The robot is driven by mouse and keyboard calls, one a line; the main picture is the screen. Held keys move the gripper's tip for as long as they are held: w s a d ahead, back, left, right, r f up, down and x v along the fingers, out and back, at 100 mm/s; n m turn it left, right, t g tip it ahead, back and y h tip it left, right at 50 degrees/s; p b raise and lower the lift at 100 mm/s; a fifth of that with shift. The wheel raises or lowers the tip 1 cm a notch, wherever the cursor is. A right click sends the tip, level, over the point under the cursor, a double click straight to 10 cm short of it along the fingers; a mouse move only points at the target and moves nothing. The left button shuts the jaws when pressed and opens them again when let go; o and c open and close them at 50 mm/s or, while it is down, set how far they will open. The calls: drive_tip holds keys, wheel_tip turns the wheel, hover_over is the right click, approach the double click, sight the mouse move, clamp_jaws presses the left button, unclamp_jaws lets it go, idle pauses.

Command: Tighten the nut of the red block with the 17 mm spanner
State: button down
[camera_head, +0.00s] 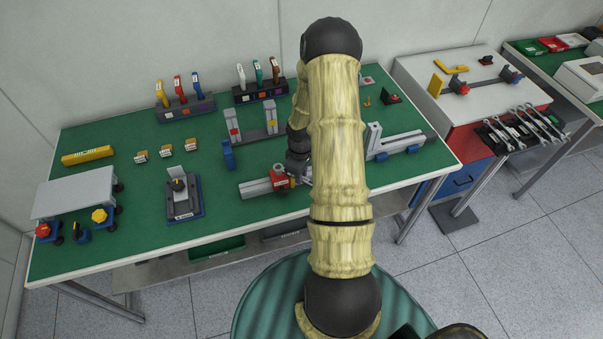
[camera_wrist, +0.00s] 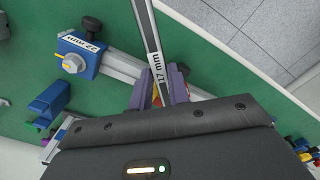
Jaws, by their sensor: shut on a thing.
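The red block (camera_head: 279,178) sits on an aluminium profile (camera_head: 256,188) near the front of the green table in the head view. My gripper (camera_wrist: 158,93) is shut on the 17 mm spanner (camera_wrist: 146,35), whose label shows between the purple fingers in the wrist view. The spanner's shaft runs up past the top edge there, so that end is out of view. A small red part shows just behind the fingers; I cannot tell whether it is the red block. In the head view my gripper is close beside the red block, partly hidden, and the nut and spanner's contact cannot be made out.
A blue block marked 22 mm (camera_wrist: 78,55) with a black knob sits on a profile in the wrist view. An upright fixture (camera_head: 184,197) stands left of the red block. Several spanners lie on a rack (camera_head: 510,143) at the right.

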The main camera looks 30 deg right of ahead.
drive_tip(key=shift+f+b, duration=0.75)
drive_tip(key=shift+f, duration=0.4)
idle(1.0)
drive_tip(key=shift+d, duration=0.2)
drive_tip(key=shift+r, duration=0.1)
drive_tip(key=shift+r+p, duration=1.85)
drive_tip(key=shift+r, duration=0.4)
drive_tip(key=shift+r+p, duration=0.15)
drive_tip(key=shift+p, duration=0.2)
drive_tip(key=shift+r+p, duration=0.35)
drive_tip(key=shift+p, duration=0.85)
drive_tip(key=p, duration=0.2)
drive_tip(key=shift+a+r+p, duration=0.15)
drive_tip(key=shift+p, duration=0.2)
drive_tip(key=shift+f, duration=0.3)
